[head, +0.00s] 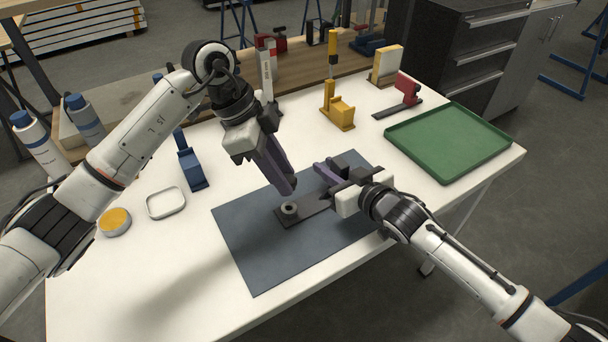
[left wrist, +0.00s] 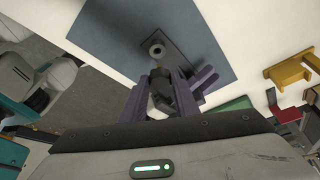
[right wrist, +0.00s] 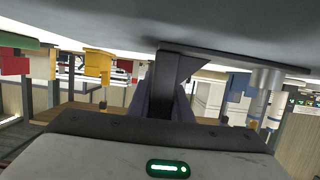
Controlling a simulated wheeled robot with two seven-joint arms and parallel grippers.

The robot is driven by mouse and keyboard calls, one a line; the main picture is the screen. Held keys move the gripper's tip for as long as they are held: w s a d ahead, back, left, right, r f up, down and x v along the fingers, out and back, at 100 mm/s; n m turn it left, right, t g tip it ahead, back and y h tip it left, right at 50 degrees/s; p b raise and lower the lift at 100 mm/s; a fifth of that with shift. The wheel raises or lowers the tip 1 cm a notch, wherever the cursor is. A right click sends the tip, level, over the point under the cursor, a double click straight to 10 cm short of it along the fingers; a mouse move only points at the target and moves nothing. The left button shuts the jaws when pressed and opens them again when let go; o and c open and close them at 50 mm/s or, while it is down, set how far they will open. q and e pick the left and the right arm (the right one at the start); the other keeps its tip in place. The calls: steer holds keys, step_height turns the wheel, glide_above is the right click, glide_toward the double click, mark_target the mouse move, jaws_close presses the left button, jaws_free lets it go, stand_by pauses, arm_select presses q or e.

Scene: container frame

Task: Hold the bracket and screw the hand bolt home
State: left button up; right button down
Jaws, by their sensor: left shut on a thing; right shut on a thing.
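My right gripper (head: 326,184) is low over the mat, shut on the bracket's dark upright (right wrist: 175,85). My left gripper (head: 287,190) points down just above the boss. In the left wrist view it is shut on the dark-headed hand bolt (left wrist: 161,95). The bolt's tip points towards the boss (left wrist: 157,50) and looks apart from it. The gripper hides the bolt in the head view.
A green tray (head: 450,171) is at the right of the white table. A yellow holder (head: 339,112), a red tool (head: 408,88) and a blue holder (head: 190,165) stand behind. A white dish (head: 166,203) and a yellow-topped tin (head: 115,221) are at left. The front mat is clear.

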mark_target(289, 204)
arm_select(q)
steer(key=shift+f, duration=1.3)
steer(key=shift+f, duration=0.9)
steer(key=shift+f, duration=0.6)
steer(key=m, duration=0.1)
steer(key=m+g, duration=0.1)
steer(key=m, duration=0.1)
steer(key=shift+w+m+g, duration=0.25)
steer(key=shift+m+g, duration=0.05)
steer(key=m+g, duration=0.1)
steer(key=m, duration=0.2)
steer(key=shift+w+d+m+y, duration=0.1)
steer(key=shift+d+m+y, duration=0.05)
steer(key=shift+m+y, duration=0.25)
steer(key=m, duration=0.1)
steer(key=m+g+y, duration=0.1)
steer(key=m, duration=0.3)
steer(key=shift+w+d+g+y, duration=0.1)
steer(key=shift+d+g+y, duration=0.2)
steer(key=shift+y, duration=0.1)
steer(key=m+y, duration=0.1)
steer(key=m, duration=0.2)
steer(key=shift+m+g, duration=0.3)
steer(key=shift+m, duration=0.1)
